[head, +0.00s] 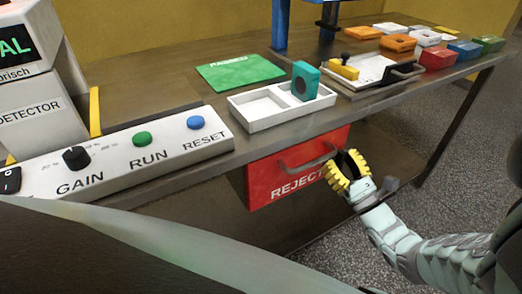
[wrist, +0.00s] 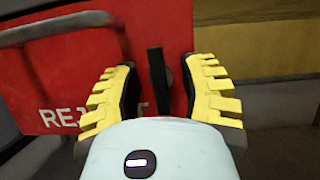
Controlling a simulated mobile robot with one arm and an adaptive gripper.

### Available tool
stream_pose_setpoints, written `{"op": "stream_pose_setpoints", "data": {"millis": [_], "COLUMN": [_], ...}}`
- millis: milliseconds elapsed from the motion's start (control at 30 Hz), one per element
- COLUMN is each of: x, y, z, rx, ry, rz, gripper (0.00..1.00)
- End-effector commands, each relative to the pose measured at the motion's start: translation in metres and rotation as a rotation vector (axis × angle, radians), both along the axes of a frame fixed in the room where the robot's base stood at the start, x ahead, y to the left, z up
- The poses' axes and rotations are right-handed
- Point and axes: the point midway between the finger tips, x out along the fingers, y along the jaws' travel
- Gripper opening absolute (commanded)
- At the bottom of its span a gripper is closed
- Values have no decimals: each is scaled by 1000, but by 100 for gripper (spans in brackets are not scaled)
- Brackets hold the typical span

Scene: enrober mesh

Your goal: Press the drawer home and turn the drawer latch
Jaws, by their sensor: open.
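The red drawer front (head: 268,181), marked "REJECT", is under the table edge, with a grey bar handle (head: 308,158) across it. It fills the upper left of the wrist view (wrist: 60,85), the handle (wrist: 50,28) at its top left. I cannot tell whether it is fully home. A dark upright bar (wrist: 157,80), apparently the latch, stands at the drawer's right end. My gripper (head: 347,168) is in front of that end. Its yellow-toothed fingers are open, one on each side of the bar, apparently not touching it. The gripper hides the latch in the head view.
On the table above are a white two-compartment tray (head: 240,113) with a teal block (head: 305,81) in it, a green mat (head: 240,70), and a control panel (head: 110,158) at left. A fixture and several coloured bins stand at right. The floor at right is clear.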

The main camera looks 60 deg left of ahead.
Motion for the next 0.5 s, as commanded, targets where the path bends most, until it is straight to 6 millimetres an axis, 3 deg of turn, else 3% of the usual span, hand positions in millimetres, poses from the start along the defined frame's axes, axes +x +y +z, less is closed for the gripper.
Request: {"op": "stream_pose_setpoints", "data": {"millis": [167,500], "x": [0,-4], "y": [-14,-60], "z": [-6,-26], "rx": [1,-1], "ry": [0,2], "rz": [-2,-2], "gripper": [41,41]}}
